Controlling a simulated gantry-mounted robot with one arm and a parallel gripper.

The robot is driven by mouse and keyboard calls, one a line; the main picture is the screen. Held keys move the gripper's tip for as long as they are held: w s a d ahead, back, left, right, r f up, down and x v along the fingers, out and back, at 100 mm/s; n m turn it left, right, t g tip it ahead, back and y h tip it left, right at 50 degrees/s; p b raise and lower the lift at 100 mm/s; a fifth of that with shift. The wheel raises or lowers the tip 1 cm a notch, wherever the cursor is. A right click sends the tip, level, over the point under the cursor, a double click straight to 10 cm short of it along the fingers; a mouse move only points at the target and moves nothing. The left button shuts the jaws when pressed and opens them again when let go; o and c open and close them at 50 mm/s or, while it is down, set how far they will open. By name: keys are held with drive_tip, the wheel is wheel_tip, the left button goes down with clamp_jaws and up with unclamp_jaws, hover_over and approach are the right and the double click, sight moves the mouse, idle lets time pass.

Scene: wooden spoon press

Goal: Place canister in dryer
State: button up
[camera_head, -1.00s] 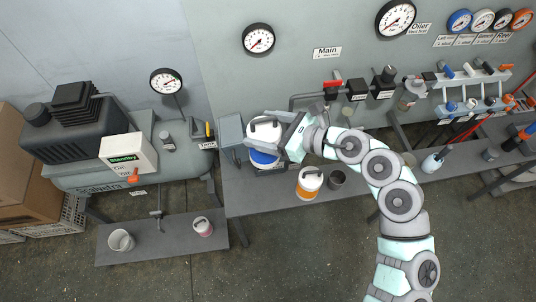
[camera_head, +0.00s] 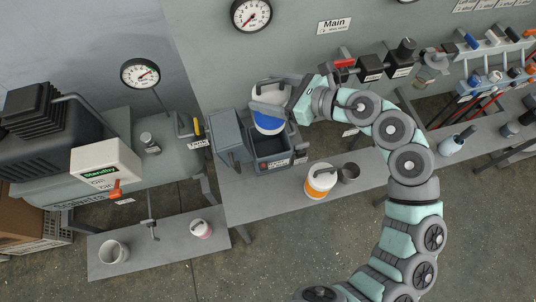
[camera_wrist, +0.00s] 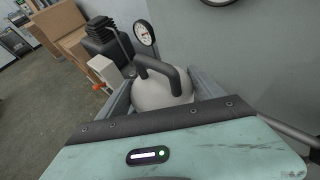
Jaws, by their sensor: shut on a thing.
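The canister (camera_head: 268,122) is white with a blue band and a dark top handle. My gripper (camera_head: 264,103) is shut on it from the right, below the handle. In the wrist view the canister's white top (camera_wrist: 160,95) sits between my two fingers, with its handle upright. The dryer appears to be the dark grey open box (camera_head: 274,164) on the bench, with its lid (camera_head: 228,137) swung open to the left. The canister overlaps the back of the box opening in the picture. Its height over the box floor cannot be told.
A white and orange canister (camera_head: 318,183) and a dark cup (camera_head: 349,172) stand on the bench (camera_head: 262,200) to the right of the box. Valves (camera_head: 372,66) and a gauge (camera_head: 251,14) are on the wall behind. A lower shelf at left holds a white cup (camera_head: 112,251).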

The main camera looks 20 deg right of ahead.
wheel_tip(320, 180, down, 21)
drive_tip(key=b, duration=0.2)
idle(0.5)
drive_tip(key=shift+f+b, duration=0.25)
drive_tip(key=shift+b, duration=0.15)
drive_tip(key=o, duration=2.1)
drive_tip(key=shift+r, duration=0.15)
drive_tip(key=v, duration=1.2)
drive_tip(key=shift+p, duration=0.35)
